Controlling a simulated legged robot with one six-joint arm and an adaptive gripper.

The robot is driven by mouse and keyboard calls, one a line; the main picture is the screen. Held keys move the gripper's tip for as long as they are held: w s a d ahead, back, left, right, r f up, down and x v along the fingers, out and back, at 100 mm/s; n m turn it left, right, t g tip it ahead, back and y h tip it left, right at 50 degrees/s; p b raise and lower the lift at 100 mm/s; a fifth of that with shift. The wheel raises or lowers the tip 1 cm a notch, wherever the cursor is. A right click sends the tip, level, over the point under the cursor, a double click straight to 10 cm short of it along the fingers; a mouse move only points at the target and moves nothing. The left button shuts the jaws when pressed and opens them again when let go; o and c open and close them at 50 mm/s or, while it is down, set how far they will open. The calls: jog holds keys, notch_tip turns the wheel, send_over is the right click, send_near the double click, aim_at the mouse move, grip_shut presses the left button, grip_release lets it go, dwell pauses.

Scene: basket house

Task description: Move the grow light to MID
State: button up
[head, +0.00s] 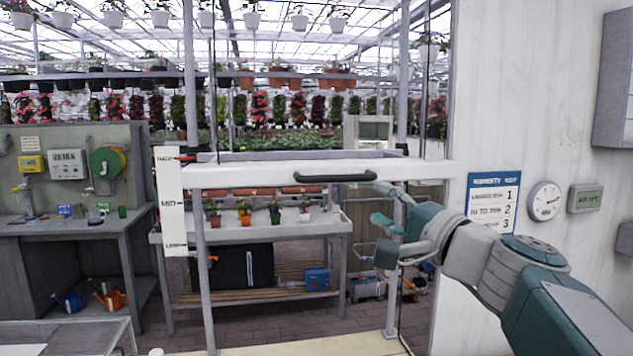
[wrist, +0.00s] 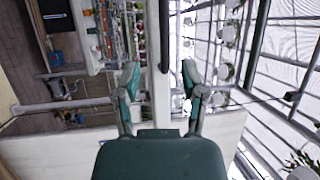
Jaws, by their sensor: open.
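The grow light (head: 250,176) is a wide white panel hanging level across the metal frame. A dark bar handle (head: 335,177) is on its front edge. A white scale board (head: 171,215) at the left reads HIGH, MID and LOW from top to bottom; the panel's front edge lies between HIGH and MID in the picture. My gripper (head: 380,204) is open and empty, just below and right of the handle's right end. In the wrist view, the handle (wrist: 164,35) lines up between the open fingers (wrist: 160,72); contact is not visible.
Several potted plants (head: 245,213) stand on a bench (head: 270,232) behind and below the panel. Frame posts (head: 203,290) stand at both sides. A workbench (head: 75,226) is at the left. A pale wall with a sign (head: 493,200) is at the right.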

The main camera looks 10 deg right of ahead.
aim_at(343, 181)
jog(key=x, duration=1)
jog(key=shift+w+r, duration=0.25)
jog(key=shift+w, duration=0.15)
grip_shut()
